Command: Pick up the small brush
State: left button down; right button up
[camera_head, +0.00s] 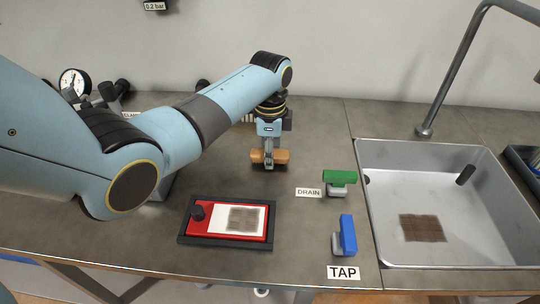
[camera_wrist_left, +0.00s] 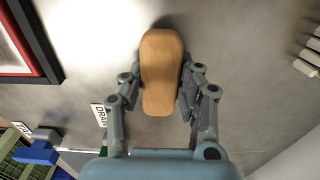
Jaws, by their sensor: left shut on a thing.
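The small brush shows in the head view (camera_head: 283,156) as a short orange-brown wooden body near the middle of the bench, left of the sink. My left gripper (camera_head: 269,157) comes down on it from above, with its fingers around the middle. In the left wrist view the brush (camera_wrist_left: 161,50) lies lengthwise between the two fingers, which are closed on its sides. Its underside and any bristles are hidden. A dark shadow lies just under it; I cannot tell whether it touches the bench. My right gripper is not in view.
A red tray (camera_head: 186,236) holds a white card in front. A green DRAIN handle (camera_head: 340,176) and blue TAP handle (camera_head: 348,235) stand right of the brush. A steel sink (camera_head: 480,215) with a tall faucet is farther right. A gauge (camera_head: 73,82) stands at back left.

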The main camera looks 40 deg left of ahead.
pick_arm(q)
jog(key=shift+r, duration=0.1)
notch_tip(320, 180, up, 4)
jog(key=shift+w+r+p, duration=0.1)
jog(key=shift+r+p, duration=0.05)
jog(key=shift+p, duration=0.2)
jog(key=w+d+r, duration=0.2)
jog(key=d+r, duration=0.4)
jog(key=d, duration=0.5)
jog(key=shift+w+d+r+b, duration=0.2)
jog(key=shift+w+r+b, duration=0.05)
jog(key=shift+r+b, duration=0.05)
